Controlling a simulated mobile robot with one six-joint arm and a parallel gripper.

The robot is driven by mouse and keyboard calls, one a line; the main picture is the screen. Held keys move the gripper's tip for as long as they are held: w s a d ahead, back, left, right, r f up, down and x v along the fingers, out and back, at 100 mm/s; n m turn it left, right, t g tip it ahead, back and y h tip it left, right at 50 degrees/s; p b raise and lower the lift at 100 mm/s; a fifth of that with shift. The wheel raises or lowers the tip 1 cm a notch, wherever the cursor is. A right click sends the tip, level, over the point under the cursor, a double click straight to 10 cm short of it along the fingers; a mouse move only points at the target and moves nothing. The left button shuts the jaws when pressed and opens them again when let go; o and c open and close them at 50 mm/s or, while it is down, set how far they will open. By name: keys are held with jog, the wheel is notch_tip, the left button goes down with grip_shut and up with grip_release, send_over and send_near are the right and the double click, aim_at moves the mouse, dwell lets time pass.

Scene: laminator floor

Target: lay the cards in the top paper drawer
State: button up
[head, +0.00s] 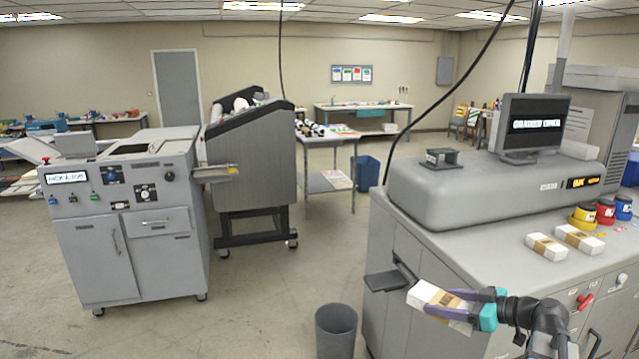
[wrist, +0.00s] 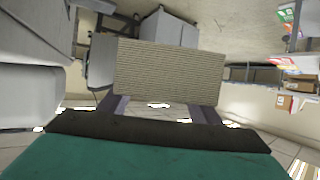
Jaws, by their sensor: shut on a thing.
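My gripper (head: 447,304) is shut on a white pack of cards (head: 424,294) with a brown band, in front of the left end of the big grey press. In the wrist view the held pack (wrist: 170,72) shows as a beige, finely ridged block between my fingers. A dark flat tray (head: 383,281) juts out of the press's left side, just left of the pack. The pack looks apart from it, but the depth is hard to judge. Which part is the top paper drawer I cannot tell for sure; this tray may be it.
Two banded packs (head: 546,247) lie on the press counter (head: 505,265), near several ink pots (head: 605,212). A grey bin (head: 336,330) stands on the floor below the tray. A grey laminator cabinet (head: 125,230) stands at left, with open floor between.

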jog(key=a+f+n+g+y, duration=0.1)
jog(key=a+f, duration=0.2)
jog(key=a, duration=0.5)
jog(key=a+f+n+g, duration=0.1)
jog(key=a+f, duration=0.1)
jog(key=a, duration=0.5)
notch_tip(320, 180, down, 10)
jog(key=b, duration=1)
jog(key=shift+s+a, duration=0.15)
jog(key=shift+s, duration=0.15)
